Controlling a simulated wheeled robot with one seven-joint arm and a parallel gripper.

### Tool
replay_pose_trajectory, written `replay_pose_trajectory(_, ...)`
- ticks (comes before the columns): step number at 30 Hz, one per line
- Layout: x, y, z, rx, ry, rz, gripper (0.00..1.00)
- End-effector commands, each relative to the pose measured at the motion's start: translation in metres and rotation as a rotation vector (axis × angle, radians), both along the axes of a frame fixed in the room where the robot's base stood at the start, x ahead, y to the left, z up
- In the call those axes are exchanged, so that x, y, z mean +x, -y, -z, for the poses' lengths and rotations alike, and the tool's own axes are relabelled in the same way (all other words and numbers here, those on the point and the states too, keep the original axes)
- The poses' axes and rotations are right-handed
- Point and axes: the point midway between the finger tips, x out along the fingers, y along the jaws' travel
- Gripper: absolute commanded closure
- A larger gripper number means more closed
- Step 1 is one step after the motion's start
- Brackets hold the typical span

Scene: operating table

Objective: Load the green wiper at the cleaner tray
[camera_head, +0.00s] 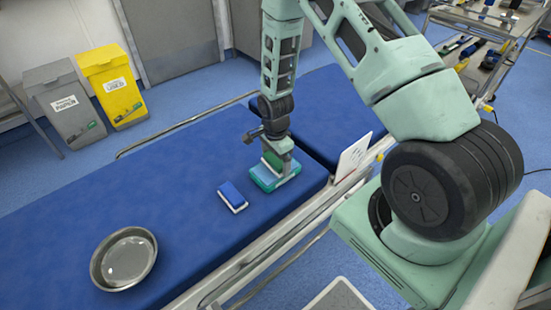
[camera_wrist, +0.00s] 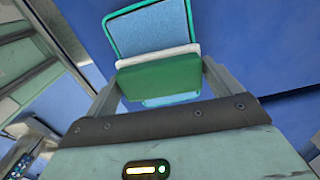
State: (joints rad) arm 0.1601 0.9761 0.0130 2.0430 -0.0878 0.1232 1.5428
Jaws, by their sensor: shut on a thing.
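The green wiper (camera_head: 271,160) is held between the fingers of my gripper (camera_head: 279,160). In the wrist view the green wiper (camera_wrist: 160,76) shows its green body and white edge between both fingers. The cleaner tray (camera_head: 266,186), a small teal-rimmed tray with a light blue inside, lies on the blue operating table directly below the wiper. In the wrist view the tray (camera_wrist: 107,34) extends past the wiper's far side. I cannot tell whether the wiper touches the tray. My gripper hides part of the tray.
A blue wiper (camera_head: 232,195) with a white base lies left of the tray. A round metal bowl (camera_head: 150,270) stands at the table's near left. A white card (camera_head: 353,156) stands upright at the table's right edge. The blue table top (camera_head: 170,200) is otherwise mostly clear.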

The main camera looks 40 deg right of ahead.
Motion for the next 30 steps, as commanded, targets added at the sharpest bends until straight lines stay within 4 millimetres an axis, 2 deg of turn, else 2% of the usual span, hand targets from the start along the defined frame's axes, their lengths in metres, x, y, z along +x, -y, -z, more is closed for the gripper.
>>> replay_pose_trajectory(30, 0.0, -0.0001, 0.0069, 0.0, 0.0, 0.0, 0.28)
